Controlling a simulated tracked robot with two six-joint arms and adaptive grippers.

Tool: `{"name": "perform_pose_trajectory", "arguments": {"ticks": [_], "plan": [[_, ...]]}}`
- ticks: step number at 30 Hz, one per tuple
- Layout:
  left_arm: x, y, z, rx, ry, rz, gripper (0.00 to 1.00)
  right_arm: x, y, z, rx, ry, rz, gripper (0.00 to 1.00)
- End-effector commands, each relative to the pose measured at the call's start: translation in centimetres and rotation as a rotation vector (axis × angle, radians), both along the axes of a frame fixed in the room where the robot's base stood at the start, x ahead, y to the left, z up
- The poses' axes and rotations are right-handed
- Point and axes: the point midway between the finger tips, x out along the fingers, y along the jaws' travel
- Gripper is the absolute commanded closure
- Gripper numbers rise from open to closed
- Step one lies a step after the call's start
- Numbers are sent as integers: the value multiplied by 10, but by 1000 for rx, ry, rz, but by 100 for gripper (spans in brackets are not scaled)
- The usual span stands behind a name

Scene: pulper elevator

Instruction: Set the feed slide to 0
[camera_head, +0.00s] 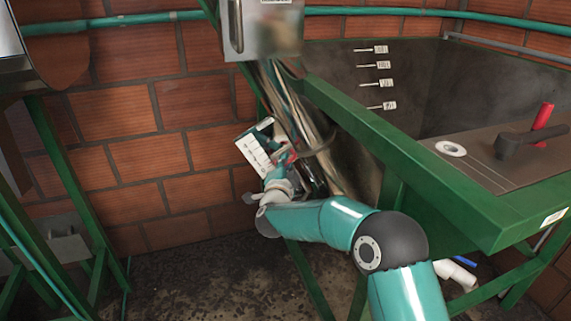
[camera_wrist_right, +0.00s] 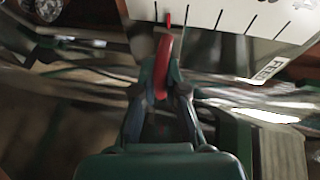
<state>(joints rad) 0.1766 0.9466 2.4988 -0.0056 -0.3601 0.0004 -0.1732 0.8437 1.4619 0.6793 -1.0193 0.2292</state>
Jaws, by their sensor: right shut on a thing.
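The feed slide's red handle (camera_wrist_right: 162,60) stands upright in the right wrist view, with a thin red pointer at its top. My right gripper (camera_wrist_right: 161,88) is shut on this handle. The white scale plate (camera_wrist_right: 235,14) with black tick marks lies just beyond it. The pointer is near the left-hand ticks in that view; the numbers cannot be read. My left gripper is out of view.
The shiny metal tube (camera_head: 300,120) runs down beside the plate. A grey box (camera_head: 264,30) hangs above. A brick wall (camera_head: 130,140) is behind.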

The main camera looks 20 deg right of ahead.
Motion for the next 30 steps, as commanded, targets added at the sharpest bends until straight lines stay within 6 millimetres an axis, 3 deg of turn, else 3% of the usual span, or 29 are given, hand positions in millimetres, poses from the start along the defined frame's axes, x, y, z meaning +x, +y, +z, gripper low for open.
{"name": "perform_pose_trajectory", "arguments": {"ticks": [9,18,19,23,30], "plan": [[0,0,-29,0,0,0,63,0,-12,-27,-1,3,-2,100],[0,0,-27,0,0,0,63,-1,-15,-29,0,10,-5,100],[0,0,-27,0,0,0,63,-1,-15,-29,0,11,-5,86],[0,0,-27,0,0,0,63,0,-15,-29,1,10,-6,64],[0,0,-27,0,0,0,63,0,-14,-26,1,4,-3,63]]}}
